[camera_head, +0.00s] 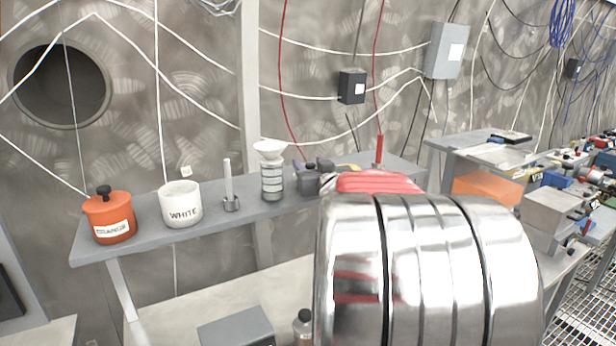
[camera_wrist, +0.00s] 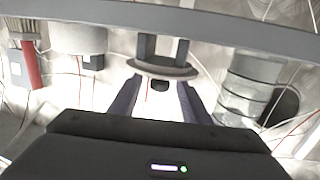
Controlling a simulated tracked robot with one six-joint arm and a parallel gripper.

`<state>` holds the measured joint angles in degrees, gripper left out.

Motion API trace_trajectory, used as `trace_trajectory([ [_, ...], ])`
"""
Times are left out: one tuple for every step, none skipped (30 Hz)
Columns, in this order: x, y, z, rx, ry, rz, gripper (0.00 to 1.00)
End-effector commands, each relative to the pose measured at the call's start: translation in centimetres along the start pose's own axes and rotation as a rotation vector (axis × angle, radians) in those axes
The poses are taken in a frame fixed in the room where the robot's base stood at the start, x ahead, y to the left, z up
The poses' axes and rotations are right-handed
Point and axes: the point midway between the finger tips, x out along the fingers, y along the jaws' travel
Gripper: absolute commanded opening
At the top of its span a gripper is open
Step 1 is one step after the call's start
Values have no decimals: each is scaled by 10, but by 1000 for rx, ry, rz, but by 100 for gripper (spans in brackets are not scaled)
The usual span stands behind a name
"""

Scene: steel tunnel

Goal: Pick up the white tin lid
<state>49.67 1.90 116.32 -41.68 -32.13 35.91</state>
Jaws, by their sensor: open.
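In the wrist view, a round disc with a dark knob (camera_wrist: 160,85) shows between my fingers; it looks like the tin lid, seen edge-on and shaded grey. Two dark uprights join its other face. My gripper (camera_wrist: 162,108) is open, one finger on each side of the knob; I cannot tell if either touches it. The head view shows the white tin (camera_head: 181,205), labelled WHITE, on the shelf with its top open. In that view my silver arm hides much of the shelf's right part, and I cannot make out the lid there.
On the grey shelf (camera_head: 240,215) stand an orange lidded tin (camera_head: 109,217), a small upright rod (camera_head: 228,190) and a ringed glass vessel (camera_head: 272,172), also in the wrist view (camera_wrist: 250,85). A pale cylinder (camera_wrist: 78,38) is left of the disc there. Cables hang along the wall.

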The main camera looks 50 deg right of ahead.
Motion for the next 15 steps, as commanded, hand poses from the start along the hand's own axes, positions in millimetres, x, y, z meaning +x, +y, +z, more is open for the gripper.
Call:
trace_trajectory([
  [0,0,0,0,0,0,43],
  [0,0,0,0,0,0,43],
  [0,0,0,0,0,0,43],
  [0,0,0,0,0,0,43],
  [0,0,0,0,0,0,43],
  [0,0,0,0,0,0,43],
  [0,0,0,0,0,0,43],
  [0,0,0,0,0,0,43],
  [0,0,0,0,0,0,41],
  [0,0,0,0,0,0,39],
  [0,0,0,0,0,0,37],
  [0,0,0,0,0,0,34],
  [0,0,0,0,0,0,32],
  [0,0,0,0,0,0,30],
  [0,0,0,0,0,0,27],
])
